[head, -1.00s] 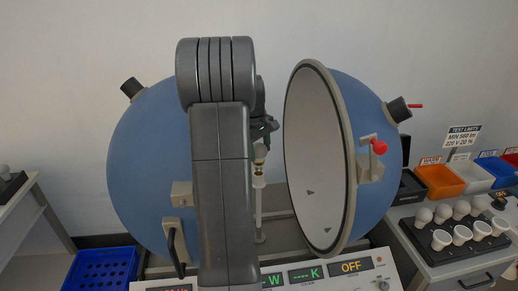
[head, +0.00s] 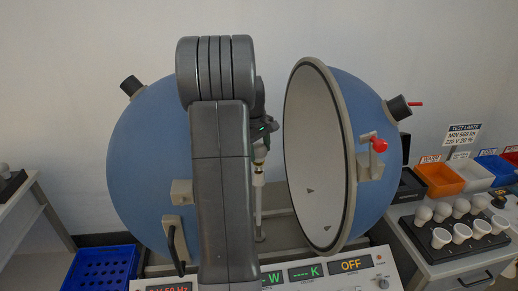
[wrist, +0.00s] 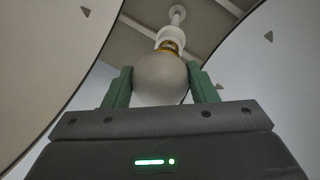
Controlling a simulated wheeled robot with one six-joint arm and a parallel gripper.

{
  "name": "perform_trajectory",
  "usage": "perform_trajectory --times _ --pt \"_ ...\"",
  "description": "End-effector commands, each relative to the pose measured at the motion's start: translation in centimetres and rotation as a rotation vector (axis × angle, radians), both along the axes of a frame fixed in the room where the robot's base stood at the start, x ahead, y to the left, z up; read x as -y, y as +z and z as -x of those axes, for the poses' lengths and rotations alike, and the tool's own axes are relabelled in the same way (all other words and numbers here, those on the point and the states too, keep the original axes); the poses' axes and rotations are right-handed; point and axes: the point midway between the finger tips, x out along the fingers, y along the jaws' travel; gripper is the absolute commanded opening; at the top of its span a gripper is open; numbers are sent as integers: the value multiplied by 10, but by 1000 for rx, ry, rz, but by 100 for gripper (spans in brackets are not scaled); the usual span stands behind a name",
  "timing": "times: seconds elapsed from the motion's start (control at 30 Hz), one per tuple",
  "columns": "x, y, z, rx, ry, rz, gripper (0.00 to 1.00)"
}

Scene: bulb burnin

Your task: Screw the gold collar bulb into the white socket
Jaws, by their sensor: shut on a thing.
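My gripper (wrist: 160,76) is shut on the gold collar bulb (wrist: 160,88), with a green finger on each side of its grey-white globe. The gold collar (wrist: 170,46) is at the mouth of the white socket (wrist: 173,33) and in line with it. How far the base sits inside the socket cannot be told. In the head view, the white socket (head: 259,180) stands on a thin post between the open sphere halves, directly under my gripper (head: 262,138). My arm hides part of this area, and the bulb is barely visible there.
The blue sphere halves (head: 140,170) (head: 375,150) stand close on both sides of my arm. The control panel (head: 350,280) is in front, showing OFF. A bulb tray (head: 436,250) and coloured bins (head: 440,180) are at right, a blue crate (head: 100,270) at left.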

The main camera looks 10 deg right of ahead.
Motion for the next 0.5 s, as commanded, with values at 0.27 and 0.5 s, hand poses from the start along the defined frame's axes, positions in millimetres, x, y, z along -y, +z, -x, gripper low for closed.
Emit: perform_trajectory --times 0.27,0.5 --pt "0 -8 0 -1 0 1 30" --pt "0 -14 0 -1 0 1 30"
